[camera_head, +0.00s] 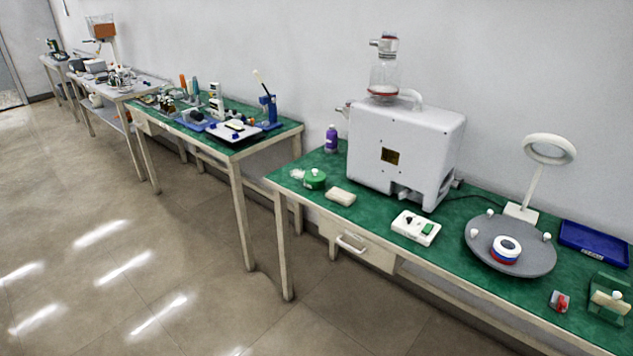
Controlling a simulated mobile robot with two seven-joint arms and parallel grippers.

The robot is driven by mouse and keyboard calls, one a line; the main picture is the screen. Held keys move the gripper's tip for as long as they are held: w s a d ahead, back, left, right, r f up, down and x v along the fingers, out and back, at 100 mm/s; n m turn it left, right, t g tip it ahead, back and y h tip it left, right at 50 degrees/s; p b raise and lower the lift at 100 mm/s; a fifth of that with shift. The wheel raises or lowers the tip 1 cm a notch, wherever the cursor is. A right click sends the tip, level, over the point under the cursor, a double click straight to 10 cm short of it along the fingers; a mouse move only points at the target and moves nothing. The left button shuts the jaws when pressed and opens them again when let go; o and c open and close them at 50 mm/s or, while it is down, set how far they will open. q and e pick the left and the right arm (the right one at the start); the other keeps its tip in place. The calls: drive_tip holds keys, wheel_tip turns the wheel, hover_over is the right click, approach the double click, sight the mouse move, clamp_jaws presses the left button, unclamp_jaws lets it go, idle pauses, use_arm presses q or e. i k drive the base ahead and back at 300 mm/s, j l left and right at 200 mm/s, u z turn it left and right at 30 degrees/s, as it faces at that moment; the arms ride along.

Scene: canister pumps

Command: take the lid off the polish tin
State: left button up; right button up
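A round green tin (315,181) with a small pale knob on top stands near the left end of the green-topped bench in the head view. It looks closed and may be the polish tin; no label can be read. A short round piece with a white top and blue and red bands (505,251) sits on a grey round plate (530,265) at the right of the same bench. Neither of my grippers shows in the head view.
A large white machine (405,150) stands behind, right of the green tin. A purple bottle (331,139), a beige block (341,196) and a white control box (415,227) are nearby. A ring lamp (549,150) and blue tray (596,243) stand right. The floor in front is clear.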

sight(314, 176)
drive_tip(key=i+z, duration=0.25)
drive_tip(key=z, duration=0.2)
drive_tip(key=i+j+z, duration=0.2)
drive_tip(key=z, duration=0.25)
drive_tip(key=i+j+z, duration=0.3)
drive_tip(key=i+j, duration=0.35)
drive_tip(key=j, duration=0.15)
